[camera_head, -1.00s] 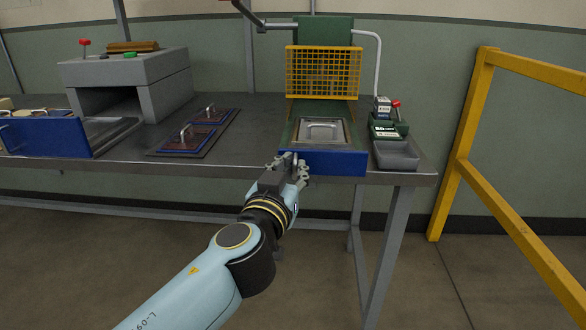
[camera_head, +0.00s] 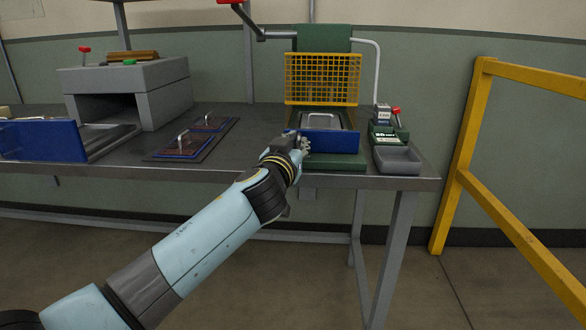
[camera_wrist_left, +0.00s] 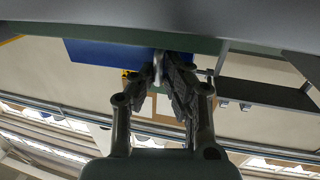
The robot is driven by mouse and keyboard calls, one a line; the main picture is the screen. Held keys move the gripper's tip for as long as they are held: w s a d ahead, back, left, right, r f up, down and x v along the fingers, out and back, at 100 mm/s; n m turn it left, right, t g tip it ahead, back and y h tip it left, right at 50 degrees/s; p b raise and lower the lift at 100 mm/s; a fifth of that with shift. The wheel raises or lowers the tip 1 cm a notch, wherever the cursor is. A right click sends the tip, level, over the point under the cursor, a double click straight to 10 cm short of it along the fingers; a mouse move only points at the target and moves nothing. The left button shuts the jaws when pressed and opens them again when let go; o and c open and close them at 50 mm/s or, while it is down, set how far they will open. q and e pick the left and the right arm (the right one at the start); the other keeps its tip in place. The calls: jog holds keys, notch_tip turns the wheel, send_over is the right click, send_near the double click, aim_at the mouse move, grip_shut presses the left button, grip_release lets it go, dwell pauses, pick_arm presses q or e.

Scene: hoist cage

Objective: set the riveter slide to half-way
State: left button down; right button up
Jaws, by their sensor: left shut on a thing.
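The riveter slide has a blue front (camera_head: 335,143) and sits on a green base (camera_head: 337,162), below the yellow mesh guard (camera_head: 322,78). A strip of the base shows in front of the slide. A metal plate with a raised handle (camera_head: 322,117) lies on the slide. My left gripper (camera_head: 301,146) is at the left end of the blue front. In the left wrist view the blue front (camera_wrist_left: 105,54) shows, and the fingers are shut on a small pale grip (camera_wrist_left: 158,68) by it. The fingers hide most of the grip. My right gripper is out of view.
A grey bin (camera_head: 397,161) and a small green device with a red knob (camera_head: 388,135) stand right of the riveter. Handled plates (camera_head: 182,147) lie left on the bench. A yellow railing (camera_head: 467,150) is at the right.

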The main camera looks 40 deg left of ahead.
pick_arm(q)
jog(key=shift+w+a, duration=0.3)
jog(key=shift+w, duration=0.35)
jog(key=c, duration=1.4)
grip_release()
jog(key=shift+w+d, duration=0.1)
jog(key=shift+d, duration=0.05)
jog(key=shift+s, duration=0.2)
jog(key=v, duration=1.1)
jog(key=shift+s+d, duration=0.1)
jog(key=shift+s, duration=0.25)
